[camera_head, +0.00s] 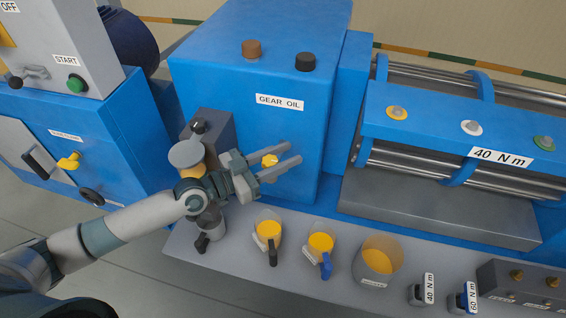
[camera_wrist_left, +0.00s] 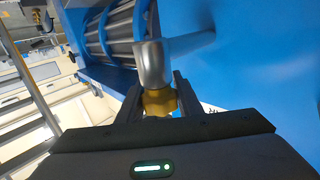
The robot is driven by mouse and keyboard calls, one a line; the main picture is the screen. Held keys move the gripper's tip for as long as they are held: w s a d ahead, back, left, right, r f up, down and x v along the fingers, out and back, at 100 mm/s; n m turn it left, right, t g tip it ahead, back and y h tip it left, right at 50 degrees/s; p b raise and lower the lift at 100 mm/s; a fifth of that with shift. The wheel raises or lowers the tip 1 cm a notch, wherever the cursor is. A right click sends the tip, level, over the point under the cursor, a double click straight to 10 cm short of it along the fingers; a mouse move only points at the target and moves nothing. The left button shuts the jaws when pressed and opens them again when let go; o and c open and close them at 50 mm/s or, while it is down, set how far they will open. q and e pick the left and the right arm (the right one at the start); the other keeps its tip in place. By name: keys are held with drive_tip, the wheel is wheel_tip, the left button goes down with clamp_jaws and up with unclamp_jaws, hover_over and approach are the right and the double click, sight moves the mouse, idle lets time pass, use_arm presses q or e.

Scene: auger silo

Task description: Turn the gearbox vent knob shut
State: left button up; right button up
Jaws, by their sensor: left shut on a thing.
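The blue gearbox (camera_head: 240,150) has a white GEAR OIL label on its front. A small yellow knob (camera_head: 270,160) is below that label and sits between the two fingers of my left gripper (camera_head: 293,153). I take it to be the vent knob. In the left wrist view the yellow knob (camera_wrist_left: 160,101) is between the jaws (camera_wrist_left: 158,95), with a silver cylinder (camera_wrist_left: 152,64) just beyond it. My left gripper is shut on it. The fingers hide part of the knob, and I cannot tell how far it is turned. My right gripper is not in view.
Cups of yellow oil (camera_head: 320,244) and a larger beaker (camera_head: 378,262) stand on the grey ledge below my gripper. A grey block (camera_head: 208,128) with a round cap is left of the gripper. A control cabinet (camera_head: 70,110) stands at left, the rod assembly (camera_head: 450,120) at right.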

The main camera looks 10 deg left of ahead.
use_arm(q)
drive_tip(key=shift+r, duration=0.1)
idle(0.4)
drive_tip(key=o, duration=1)
drive_tip(key=shift+o, duration=0.2)
drive_tip(key=s+d+r+p, duration=0.1)
drive_tip(key=s+d+r, duration=0.2)
drive_tip(key=d+r, duration=0.8)
drive_tip(key=shift+s, duration=0.4)
drive_tip(key=shift+f, duration=0.1)
